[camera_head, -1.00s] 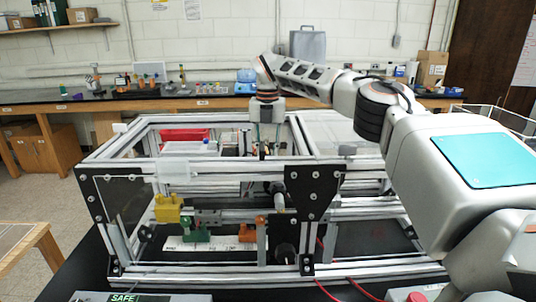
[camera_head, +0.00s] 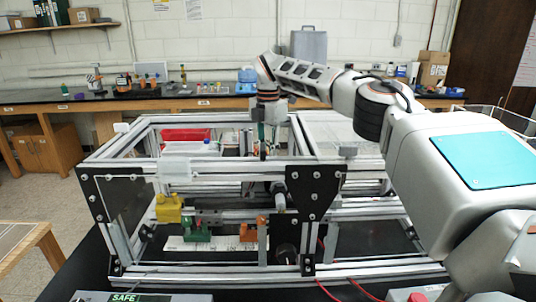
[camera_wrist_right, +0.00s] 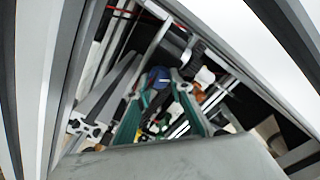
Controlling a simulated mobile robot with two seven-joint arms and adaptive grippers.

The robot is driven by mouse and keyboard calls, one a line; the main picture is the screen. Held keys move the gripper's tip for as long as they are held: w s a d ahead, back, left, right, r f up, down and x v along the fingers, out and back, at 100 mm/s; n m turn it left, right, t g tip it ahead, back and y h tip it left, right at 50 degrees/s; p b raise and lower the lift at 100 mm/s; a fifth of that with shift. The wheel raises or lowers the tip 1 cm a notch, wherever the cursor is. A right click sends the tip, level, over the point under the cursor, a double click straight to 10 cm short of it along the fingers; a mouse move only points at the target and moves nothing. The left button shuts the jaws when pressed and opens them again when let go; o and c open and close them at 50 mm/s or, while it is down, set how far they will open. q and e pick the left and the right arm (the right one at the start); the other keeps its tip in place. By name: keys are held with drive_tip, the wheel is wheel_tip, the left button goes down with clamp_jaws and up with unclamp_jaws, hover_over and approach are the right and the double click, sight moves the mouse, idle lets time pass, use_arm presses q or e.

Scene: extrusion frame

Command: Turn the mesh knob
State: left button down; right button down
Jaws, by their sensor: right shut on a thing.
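My right gripper (camera_head: 267,148) points straight down inside the aluminium extrusion frame (camera_head: 230,167), just behind its front top rail. Its green fingers show close together in the head view. In the right wrist view my right gripper (camera_wrist_right: 162,88) reaches down, and a round blue knob-like part (camera_wrist_right: 158,77) shows at its fingertips. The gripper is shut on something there. I take this to be the mesh knob, but its grip is partly hidden by the fingers and the rail. My left gripper is not in view.
Two black plates (camera_head: 314,190) and a dark round knob (camera_head: 285,253) are at the frame's front. A yellow block (camera_head: 168,208), a green block (camera_head: 196,230) and an orange block (camera_head: 249,232) sit low inside. A red bin (camera_head: 184,135) is behind. Rails closely surround my right gripper.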

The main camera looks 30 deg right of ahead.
idle(0.4)
drive_tip(key=c, duration=1.8)
unclamp_jaws()
wheel_tip(320, 180, up, 12)
drive_tip(key=shift+a+f, duration=0.1)
